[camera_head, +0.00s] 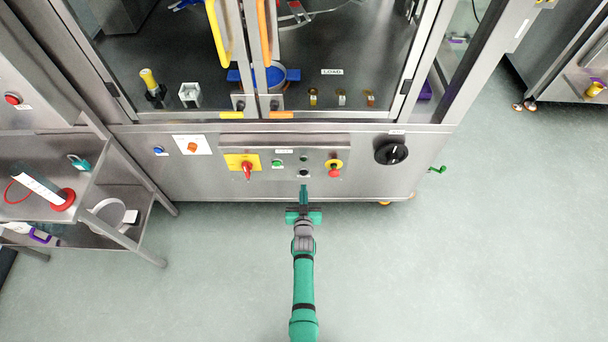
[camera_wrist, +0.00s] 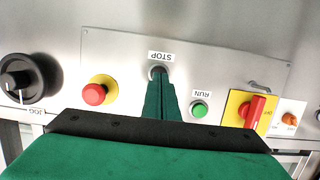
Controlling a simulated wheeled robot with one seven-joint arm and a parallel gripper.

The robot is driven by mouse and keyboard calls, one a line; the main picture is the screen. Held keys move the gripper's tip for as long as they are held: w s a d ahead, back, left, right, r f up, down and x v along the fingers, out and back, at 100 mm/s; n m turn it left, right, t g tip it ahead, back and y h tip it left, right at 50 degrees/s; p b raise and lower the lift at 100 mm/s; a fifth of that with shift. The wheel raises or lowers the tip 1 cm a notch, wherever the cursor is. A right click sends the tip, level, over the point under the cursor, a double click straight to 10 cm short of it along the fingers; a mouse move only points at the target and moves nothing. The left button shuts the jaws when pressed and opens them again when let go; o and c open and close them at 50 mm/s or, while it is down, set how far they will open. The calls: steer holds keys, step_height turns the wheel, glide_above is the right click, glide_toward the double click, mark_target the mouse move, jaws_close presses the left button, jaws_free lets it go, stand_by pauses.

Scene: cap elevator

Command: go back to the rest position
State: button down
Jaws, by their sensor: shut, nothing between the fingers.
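My gripper (camera_head: 304,192) reaches out to the front control panel of a steel machine. Its green fingers are together with nothing between them. In the wrist view, my gripper's fingertips (camera_wrist: 159,82) lie right at the small button labelled STOP (camera_wrist: 157,70). I cannot tell whether they touch it. The green RUN button (camera_wrist: 199,109) is to the right of the fingers in that view. A red emergency button on a yellow ring (camera_wrist: 95,94) is to their left.
A red switch on a yellow plate (camera_head: 246,167) and a black JOG knob (camera_head: 391,153) stick out of the panel. Yellow and orange door handles (camera_head: 220,35) are above. A steel shelf cart (camera_head: 95,170) stands at left. The floor (camera_head: 420,270) at lower right is clear.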

steer(key=shift+s, duration=0.1)
steer(key=d+f+v, duration=0.1)
steer(key=d+v, duration=0.1)
steer(key=v, duration=2.6)
steer(key=s+a+r, duration=0.1)
steer(key=s+r, duration=1.8)
steer(key=r, duration=0.4)
steer(key=shift+a+r, duration=0.4)
steer(key=shift+s, duration=0.1)
stand_by(2.3)
